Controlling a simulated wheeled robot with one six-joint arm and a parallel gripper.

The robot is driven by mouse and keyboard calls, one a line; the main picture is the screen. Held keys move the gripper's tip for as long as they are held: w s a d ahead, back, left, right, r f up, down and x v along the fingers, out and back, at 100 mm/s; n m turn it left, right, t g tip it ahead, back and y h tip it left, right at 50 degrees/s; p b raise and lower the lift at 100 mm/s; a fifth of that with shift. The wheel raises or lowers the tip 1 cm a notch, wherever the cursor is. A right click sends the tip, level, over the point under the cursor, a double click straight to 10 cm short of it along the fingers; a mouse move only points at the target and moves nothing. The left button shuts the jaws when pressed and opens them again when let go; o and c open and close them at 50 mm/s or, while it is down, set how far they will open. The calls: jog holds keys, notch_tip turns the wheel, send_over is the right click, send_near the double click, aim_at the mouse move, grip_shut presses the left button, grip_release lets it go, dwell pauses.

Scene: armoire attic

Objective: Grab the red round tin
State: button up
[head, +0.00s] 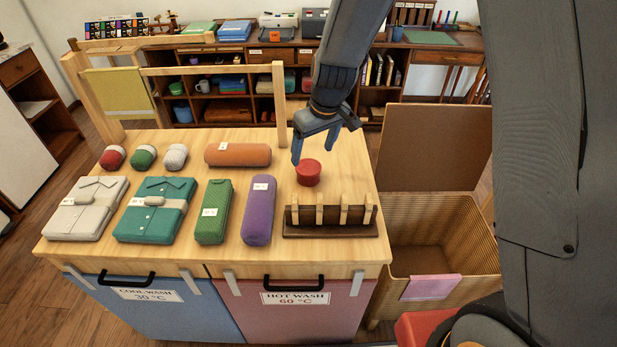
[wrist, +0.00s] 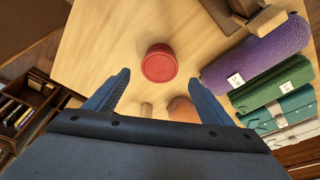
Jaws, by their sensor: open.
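The red round tin (head: 308,173) stands upright on the wooden table near its back right, behind the dark peg rack. In the wrist view the tin (wrist: 159,64) sits ahead of the fingertips and roughly midway between them, with clear tabletop around it. My gripper (head: 314,144) is above and just behind the tin in the head view. Its two blue fingers are apart and empty. In the wrist view my gripper (wrist: 160,80) shows both fingers spread, with the tin beyond the tips and not between them.
The peg rack (head: 331,216) stands in front of the tin. A purple roll (head: 259,210), an orange roll (head: 238,154), a green roll (head: 213,211) and folded shirts lie left. An open wicker hamper (head: 446,238) stands right of the table. A wooden rail rises at the back left.

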aim_at(309, 167)
jog(key=shift+b+x, duration=0.55)
jog(key=shift+x, duration=0.6)
jog(key=shift+p+x, duration=1.1)
jog(key=shift+x, duration=2.6)
jog(key=c, duration=1)
